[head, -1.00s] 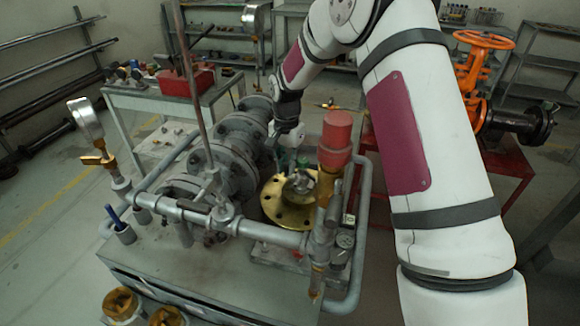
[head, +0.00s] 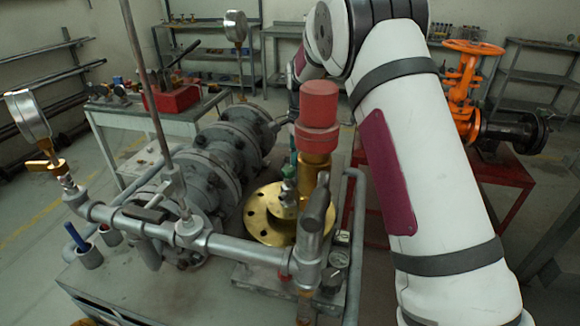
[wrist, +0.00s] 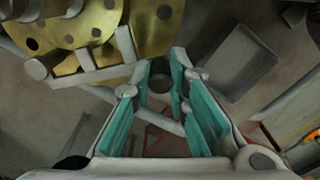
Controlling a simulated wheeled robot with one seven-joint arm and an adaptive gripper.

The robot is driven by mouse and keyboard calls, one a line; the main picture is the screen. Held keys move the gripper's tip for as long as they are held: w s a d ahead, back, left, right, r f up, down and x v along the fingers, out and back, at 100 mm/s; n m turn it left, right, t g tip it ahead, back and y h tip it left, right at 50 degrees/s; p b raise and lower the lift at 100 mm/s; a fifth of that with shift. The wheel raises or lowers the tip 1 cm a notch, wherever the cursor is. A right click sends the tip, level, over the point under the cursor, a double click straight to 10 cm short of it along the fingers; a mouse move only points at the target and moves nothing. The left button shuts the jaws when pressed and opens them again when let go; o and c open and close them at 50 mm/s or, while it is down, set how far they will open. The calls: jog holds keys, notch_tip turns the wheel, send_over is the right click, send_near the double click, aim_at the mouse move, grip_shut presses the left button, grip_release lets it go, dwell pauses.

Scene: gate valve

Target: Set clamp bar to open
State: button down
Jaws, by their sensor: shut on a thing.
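A brass flange (head: 256,212) lies on the bench, with small grey metal fittings (head: 288,192) over it; I cannot tell clearly which is the clamp bar. In the wrist view the flange (wrist: 62,52) fills the upper left, with a grey bar (wrist: 92,76) across its edge. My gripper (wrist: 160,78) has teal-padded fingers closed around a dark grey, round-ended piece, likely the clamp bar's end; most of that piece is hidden. In the head view the gripper is mostly hidden behind the red-capped brass valve, with only a sliver of teal showing.
The red-capped brass valve (head: 317,105) and a grey pipe run (head: 235,245) stand close in front. Flanged grey pipework (head: 215,160) lies to the left, with a gauge (head: 28,115). An orange handwheel valve (head: 465,85) sits on a red stand (head: 495,168) at right.

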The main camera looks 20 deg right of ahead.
jog(key=shift+w+d+r+m, duration=0.1)
jog(key=shift+d+m, duration=1.1)
jog(key=shift+d, duration=0.2)
jog(key=c, duration=1.5)
grip_release()
jog(key=shift+c, duration=0.2)
notch_tip(320, 180, up, 12)
